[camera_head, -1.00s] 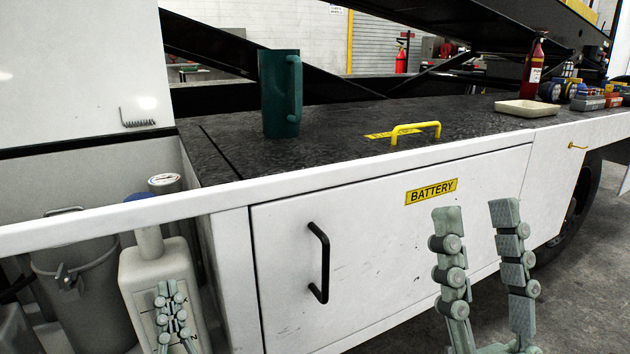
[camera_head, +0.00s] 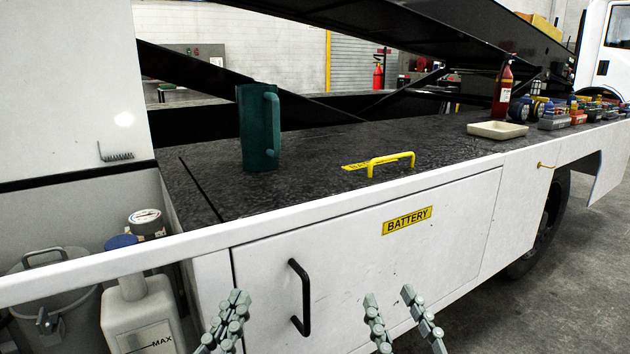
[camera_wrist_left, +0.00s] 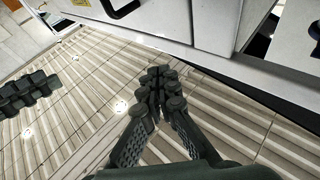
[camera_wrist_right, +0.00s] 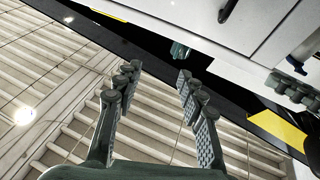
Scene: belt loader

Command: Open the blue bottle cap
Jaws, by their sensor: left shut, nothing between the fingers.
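The blue bottle cap (camera_head: 122,243) sits on top of a whitish bottle (camera_head: 136,308) marked MAX, in the recess at the lower left of the head view. The bottle stands upright; its bottom is cut off by the frame. My left gripper (camera_head: 236,300) is shut and empty, to the right of the bottle and lower than the cap, apart from it in the picture. Its fingertips meet in the left wrist view (camera_wrist_left: 160,78). My right gripper (camera_head: 388,297) is open and empty in front of the battery door, well right of the bottle. Its spread fingers show in the right wrist view (camera_wrist_right: 158,78).
A grey lidded bucket (camera_head: 58,295) and a white-lidded container (camera_head: 146,222) stand beside the bottle. The white rail (camera_head: 80,272) crosses in front of the recess. A black handle (camera_head: 300,298) juts from the battery door (camera_head: 450,235). A green mug (camera_head: 258,128) stands on the dark deck.

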